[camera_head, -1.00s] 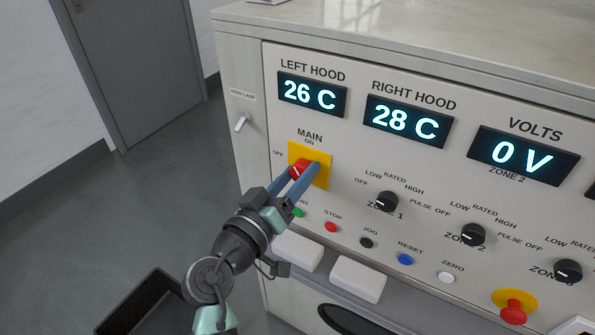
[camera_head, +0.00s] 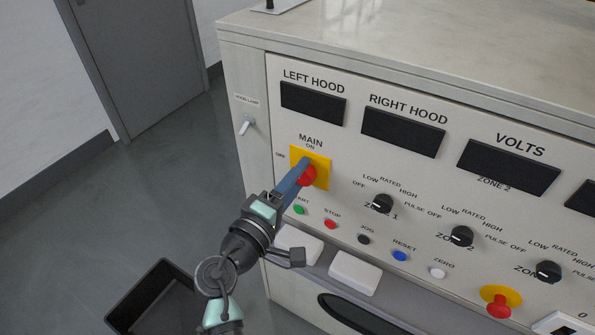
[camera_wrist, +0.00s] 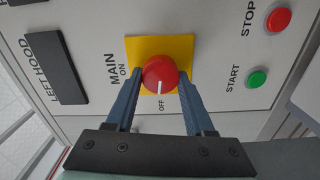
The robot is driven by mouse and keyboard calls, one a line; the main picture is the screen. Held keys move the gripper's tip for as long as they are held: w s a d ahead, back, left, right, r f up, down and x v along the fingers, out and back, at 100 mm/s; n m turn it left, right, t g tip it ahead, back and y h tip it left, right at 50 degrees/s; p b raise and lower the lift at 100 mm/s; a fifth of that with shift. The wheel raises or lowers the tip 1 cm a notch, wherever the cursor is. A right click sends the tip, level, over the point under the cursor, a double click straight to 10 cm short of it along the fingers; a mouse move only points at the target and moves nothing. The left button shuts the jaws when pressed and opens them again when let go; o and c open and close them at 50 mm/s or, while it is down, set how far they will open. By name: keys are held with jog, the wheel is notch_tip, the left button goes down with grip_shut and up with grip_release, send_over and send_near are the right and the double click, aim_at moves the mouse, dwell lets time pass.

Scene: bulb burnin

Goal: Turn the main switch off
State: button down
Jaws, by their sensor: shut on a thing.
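The main switch is a red round knob (camera_head: 308,176) on a yellow plate (camera_head: 322,172), on the panel's left part. In the wrist view the knob (camera_wrist: 159,72) sits between the two blue fingers of my gripper (camera_wrist: 160,78), which is shut on it. The knob's white mark points at the OFF label (camera_wrist: 161,104). The ON label (camera_wrist: 122,70) is on another side of the plate. In the head view my gripper (camera_head: 302,168) partly covers the knob. The left hood display (camera_head: 312,103), right hood display (camera_head: 403,131) and volts display (camera_head: 508,167) are dark.
Below the switch are the green start button (camera_head: 299,210) and red stop button (camera_head: 330,224). Zone knobs (camera_head: 381,203) are to the right. A red emergency-style button (camera_head: 499,306) is at lower right. A black bin (camera_head: 150,300) stands on the floor at lower left.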

jog(key=shift+f+n+p, duration=0.1)
jog(key=shift+n+p, duration=0.2)
jog(key=shift+n, duration=0.3)
jog(key=shift+c, duration=1.3)
grip_release()
jog(key=v, duration=1.3)
jog(key=shift+w, duration=0.1)
